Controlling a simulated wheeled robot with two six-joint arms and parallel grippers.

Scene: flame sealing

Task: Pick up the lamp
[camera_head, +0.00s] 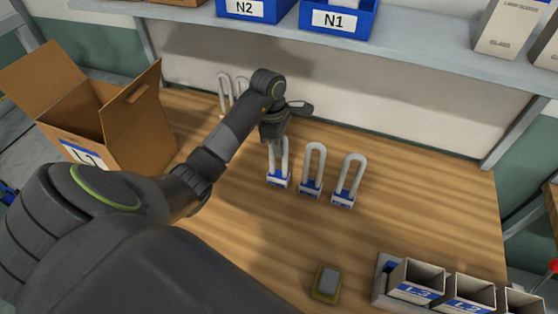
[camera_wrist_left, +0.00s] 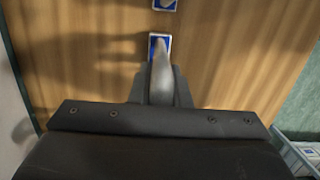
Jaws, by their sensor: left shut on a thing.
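Several U-shaped white lamps with blue and white bases stand on the wooden table (camera_head: 420,210). The front row holds a left lamp (camera_head: 279,177), a middle lamp (camera_head: 313,170) and a right lamp (camera_head: 348,180). More lamps (camera_head: 224,90) stand behind my arm, partly hidden. My left gripper (camera_head: 277,138) is over the left lamp of the front row, shut on its upper part. In the left wrist view the held lamp (camera_wrist_left: 160,62) rises between the fingers, its blue base below. I cannot tell whether the base touches the table. My right gripper is not in view.
An open cardboard box (camera_head: 140,125) labelled L1 is at the left. Open bins (camera_head: 415,280) labelled L3 and L2 stand at the front right. A small yellow and grey block (camera_head: 327,282) lies near the front. A shelf (camera_head: 400,55) with blue bins (camera_head: 338,18) runs above the back.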

